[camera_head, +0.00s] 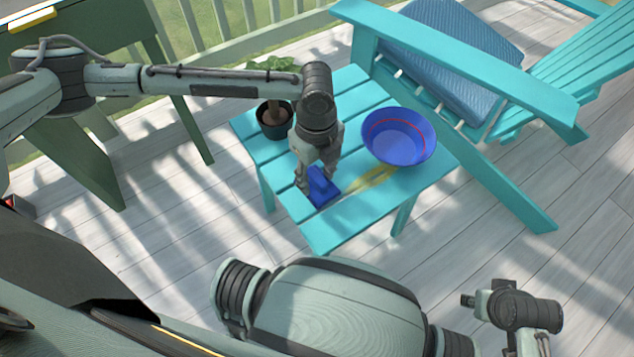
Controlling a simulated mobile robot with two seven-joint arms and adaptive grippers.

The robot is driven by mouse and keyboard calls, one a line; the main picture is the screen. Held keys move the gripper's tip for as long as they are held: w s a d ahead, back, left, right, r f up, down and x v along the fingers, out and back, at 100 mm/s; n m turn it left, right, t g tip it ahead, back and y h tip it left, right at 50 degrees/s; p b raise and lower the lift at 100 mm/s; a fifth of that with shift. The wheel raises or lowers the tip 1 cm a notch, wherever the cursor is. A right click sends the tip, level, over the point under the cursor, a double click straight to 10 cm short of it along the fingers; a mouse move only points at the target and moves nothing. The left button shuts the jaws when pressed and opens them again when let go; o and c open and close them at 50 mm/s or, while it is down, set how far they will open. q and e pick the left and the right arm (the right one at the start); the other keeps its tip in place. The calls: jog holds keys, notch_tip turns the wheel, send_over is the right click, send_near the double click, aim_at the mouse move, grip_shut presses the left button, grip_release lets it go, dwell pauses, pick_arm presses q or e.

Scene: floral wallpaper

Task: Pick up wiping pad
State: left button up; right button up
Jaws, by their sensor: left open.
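The wiping pad (325,190) is blue, with a raised blue grip on top, and lies near the front left edge of a small turquoise table (285,172). My left gripper (314,182) points down over the pad from above. Its fingers are open, one to the left of the pad's grip and one to its right, and partly hide it. I cannot tell whether the fingers touch the pad. Part of my right arm shows at the lower right, but its gripper fingers do not show.
A blue bowl (398,138) stands at the table's right, beside a yellow smear (368,181). A potted plant (273,120) stands at the back left, close to my left arm. A turquoise chair (520,205) with a blue cushion (455,55) is at the right.

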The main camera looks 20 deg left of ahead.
aim_at(316, 175)
pick_arm(q)
jog(key=shift+f, duration=0.15)
pick_arm(e)
jog(key=shift+w+d+r, duration=0.1)
jog(key=shift+w+r, duration=0.05)
jog(key=shift+r, duration=0.1)
pick_arm(q)
grip_shut()
pick_arm(e)
jog(key=shift+f, duration=0.25)
pick_arm(q)
jog(key=shift+r, duration=0.5)
notch_tip(316, 175, up, 4)
jog(key=shift+w+a+f+p, duration=0.1)
jog(key=shift+f+p, duration=0.1)
jog(key=shift+p, duration=0.1)
jog(key=s+a+r, duration=0.1)
jog(key=a+r, duration=0.5)
jog(key=a, duration=0.5)
jog(key=shift+s+a+r, duration=0.2)
jog(key=shift+s+r, duration=0.05)
jog(key=shift+s, duration=0.15)
pick_arm(e)
jog(key=shift+f, duration=1.15)
